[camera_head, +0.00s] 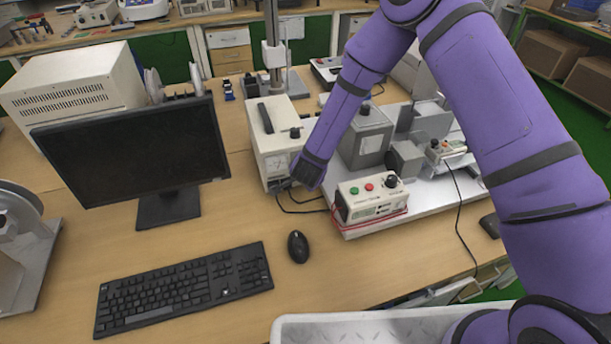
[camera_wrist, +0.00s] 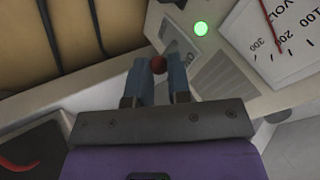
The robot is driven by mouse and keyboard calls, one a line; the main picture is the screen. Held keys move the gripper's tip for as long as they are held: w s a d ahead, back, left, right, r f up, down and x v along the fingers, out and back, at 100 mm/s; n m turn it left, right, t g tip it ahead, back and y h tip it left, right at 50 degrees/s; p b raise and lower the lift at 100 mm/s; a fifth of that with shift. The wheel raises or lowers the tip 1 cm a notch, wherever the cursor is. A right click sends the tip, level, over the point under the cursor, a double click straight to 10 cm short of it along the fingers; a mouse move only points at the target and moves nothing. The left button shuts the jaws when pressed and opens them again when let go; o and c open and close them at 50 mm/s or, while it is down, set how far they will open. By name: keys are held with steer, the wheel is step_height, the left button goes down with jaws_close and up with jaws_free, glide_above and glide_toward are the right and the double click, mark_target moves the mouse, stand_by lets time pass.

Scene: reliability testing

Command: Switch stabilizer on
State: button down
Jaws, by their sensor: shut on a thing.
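The stabilizer (camera_head: 270,115) is a white box with a dark handle on top, standing on the desk right of the monitor. My gripper (camera_head: 287,184) is at the lower part of its front face. A green light (camera_wrist: 201,28) is lit just above and right of the knob. The voltmeter dial (camera_wrist: 285,45) shows a red needle. The knob itself cannot be made out in the head view.
A control box (camera_head: 371,199) with red and green buttons stands close right of my gripper. A monitor (camera_head: 140,150) is to the left. A mouse (camera_head: 298,246) and keyboard (camera_head: 185,287) lie in front. Cables (camera_head: 299,208) run on the desk below my gripper.

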steer(key=c, duration=1.1)
jaws_free()
steer(key=v, duration=1)
steer(key=shift+s+r, duration=0.25)
steer(key=shift+r, duration=0.05)
steer(key=s+d+r+n+y, duration=0.25)
steer(key=d+r, duration=0.35)
steer(key=r, duration=0.7)
steer(key=s+d+r+n+y, duration=0.1)
steer(key=d+r+n, duration=0.35)
steer(key=r, duration=0.95)
steer(key=s+d+r+n+g+h, duration=0.1)
steer(key=s+d+r, duration=0.2)
steer(key=s+d, duration=0.3)
steer(key=s+d+r+n+g+h, duration=0.1)
steer(key=s+d+r, duration=0.3)
steer(key=s, duration=0.6)
steer(key=s+d+r+n+h, duration=0.1)
steer(key=s+d+r, duration=0.2)
steer(key=s+d, duration=0.5)
steer(key=shift+r+g+h, duration=0.3)
steer(key=shift+g+h, duration=0.05)
steer(key=shift+g, duration=0.05)
